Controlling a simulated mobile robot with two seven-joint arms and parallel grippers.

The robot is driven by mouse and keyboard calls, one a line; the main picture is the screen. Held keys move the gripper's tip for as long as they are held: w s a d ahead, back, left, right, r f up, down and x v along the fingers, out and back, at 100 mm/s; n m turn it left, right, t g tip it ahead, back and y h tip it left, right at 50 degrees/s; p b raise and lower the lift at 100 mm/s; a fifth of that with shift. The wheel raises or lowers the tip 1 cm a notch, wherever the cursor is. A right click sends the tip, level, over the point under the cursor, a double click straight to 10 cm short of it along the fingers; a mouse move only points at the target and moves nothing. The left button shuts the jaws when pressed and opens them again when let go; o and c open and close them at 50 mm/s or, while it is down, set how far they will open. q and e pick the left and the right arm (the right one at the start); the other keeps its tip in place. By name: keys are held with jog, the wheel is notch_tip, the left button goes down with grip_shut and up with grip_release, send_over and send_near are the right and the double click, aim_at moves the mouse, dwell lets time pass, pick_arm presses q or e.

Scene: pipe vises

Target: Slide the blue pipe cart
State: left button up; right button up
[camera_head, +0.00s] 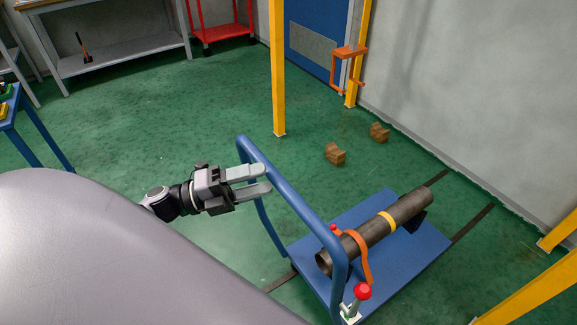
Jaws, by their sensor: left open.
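The blue pipe cart (415,245) stands on the green floor at the lower right, with a flat blue deck and a tubular blue push handle (292,195) on its near left side. A dark pipe (368,236) with a yellow band lies on the deck, with an orange strap (362,258) over it. A red-knobbed lever (362,291) stands at the cart's near corner. My left gripper (267,180) is open at the handle's upper left part, its fingers pointing right. The handle bar appears to pass by the fingertips; I cannot tell whether they touch. My right gripper is not in view.
Dark rails (471,224) run along the floor under the cart. Yellow posts (278,70) stand at the back and lower right. Two brown blocks (335,154) lie on the floor behind the cart. A blue table (38,130) stands at the left; the middle floor is clear.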

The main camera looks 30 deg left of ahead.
pick_arm(q)
jog(key=p+x, duration=0.1)
jog(key=x, duration=0.4)
jog(key=shift+w+d+r, duration=0.15)
jog(key=shift+w+d, duration=0.1)
jog(key=shift+w, duration=0.05)
grip_shut()
